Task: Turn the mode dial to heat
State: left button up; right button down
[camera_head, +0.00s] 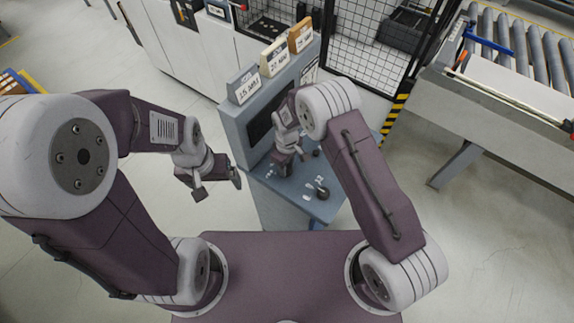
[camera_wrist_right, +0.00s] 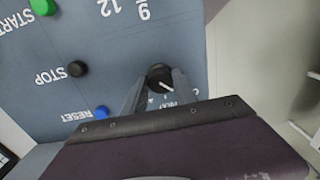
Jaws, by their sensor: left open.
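The mode dial (camera_wrist_right: 159,75) is a round black knob with a white pointer line, on the blue-grey control panel (camera_wrist_right: 115,50). In the right wrist view my right gripper (camera_wrist_right: 160,78) has one finger on each side of it; I cannot tell whether they press on it. Printed lettering between the fingers is partly hidden. In the head view my right gripper (camera_head: 284,168) is over the console's sloping top, hiding the dial. My left gripper (camera_head: 215,186) is open and empty, in the air left of the console.
The panel carries a green START button (camera_wrist_right: 42,6), a black STOP button (camera_wrist_right: 77,69) and a blue RESET button (camera_wrist_right: 101,112). Another black knob (camera_head: 321,192) shows at the console's right. Labelled boxes (camera_head: 272,57) stand on top. A roller conveyor (camera_head: 520,50) is at far right.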

jog(key=shift+a, duration=0.1)
jog(key=shift+f, duration=0.1)
jog(key=m+b, duration=0.2)
jog(key=m, duration=0.1)
jog(key=shift+m+b, duration=0.3)
jog(key=shift+m, duration=0.1)
jog(key=m+b, duration=0.1)
jog(key=m, duration=0.2)
jog(key=shift+w, duration=0.1)
jog(key=shift+m+b, duration=0.45)
jog(key=shift+m, duration=0.45)
jog(key=shift+r, duration=0.2)
